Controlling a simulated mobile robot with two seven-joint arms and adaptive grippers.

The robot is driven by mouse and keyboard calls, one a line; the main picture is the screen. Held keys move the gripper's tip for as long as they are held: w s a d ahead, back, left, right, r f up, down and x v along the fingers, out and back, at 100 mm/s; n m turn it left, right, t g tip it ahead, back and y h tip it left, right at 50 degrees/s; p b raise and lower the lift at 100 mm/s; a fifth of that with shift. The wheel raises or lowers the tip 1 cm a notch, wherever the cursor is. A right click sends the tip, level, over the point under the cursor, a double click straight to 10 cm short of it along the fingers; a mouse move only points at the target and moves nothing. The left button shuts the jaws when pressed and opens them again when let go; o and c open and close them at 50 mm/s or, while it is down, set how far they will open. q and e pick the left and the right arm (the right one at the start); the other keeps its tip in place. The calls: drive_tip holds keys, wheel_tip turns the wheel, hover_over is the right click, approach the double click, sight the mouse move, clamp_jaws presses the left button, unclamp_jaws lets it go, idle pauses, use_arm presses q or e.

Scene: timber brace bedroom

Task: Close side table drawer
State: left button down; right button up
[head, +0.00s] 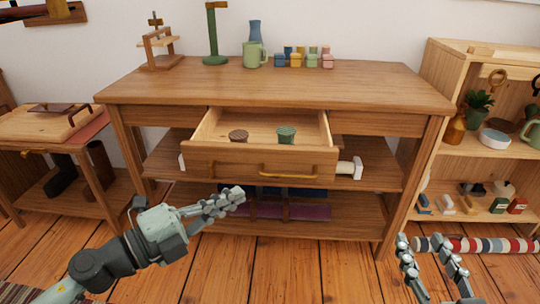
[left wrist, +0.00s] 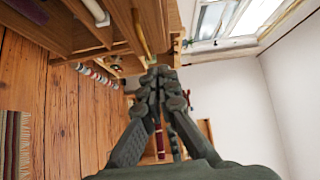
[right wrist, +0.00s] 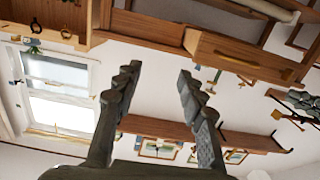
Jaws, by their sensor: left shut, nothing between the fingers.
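The side table (head: 270,85) is wooden, and its middle drawer (head: 225,165) is pulled out, with a brass handle (head: 289,171) on its front. A brown item (head: 238,136) and a green item (head: 286,134) stand inside the drawer. My left gripper (head: 238,195) is shut and empty, in front of and below the left half of the drawer front, apart from it in the head view. My right gripper (head: 430,245) is open and empty at the lower right, away from the drawer.
On the table top stand a green stand (head: 215,35), a green mug (head: 252,56) and several small colored jars (head: 305,60). A wooden shelf (head: 480,150) is at the right and a small table (head: 50,125) at the left. The floor in front (head: 300,275) is clear.

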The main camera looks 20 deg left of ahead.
drive_tip(key=s+d+f+g+h+p, duration=0.3)
drive_tip(key=s+d+f+g+h, duration=0.15)
drive_tip(key=d+f+g, duration=0.5)
use_arm(q)
drive_tip(key=p, duration=0.2)
approach(284, 156)
drive_tip(key=x, duration=0.3)
drive_tip(key=d+x, duration=0.1)
drive_tip(key=x, duration=0.1)
drive_tip(key=shift+s, duration=0.25)
drive_tip(key=shift+w+a, duration=0.2)
drive_tip(key=shift+w, duration=0.4)
use_arm(e)
drive_tip(key=s+d+f+m+g+h, duration=0.2)
drive_tip(key=s+d+f, duration=0.4)
drive_tip(key=s, duration=0.4)
drive_tip(key=shift+d+f+g, duration=0.4)
drive_tip(key=shift+d+g, duration=0.2)
drive_tip(key=shift+g, duration=0.15)
drive_tip(key=shift+s, duration=0.1)
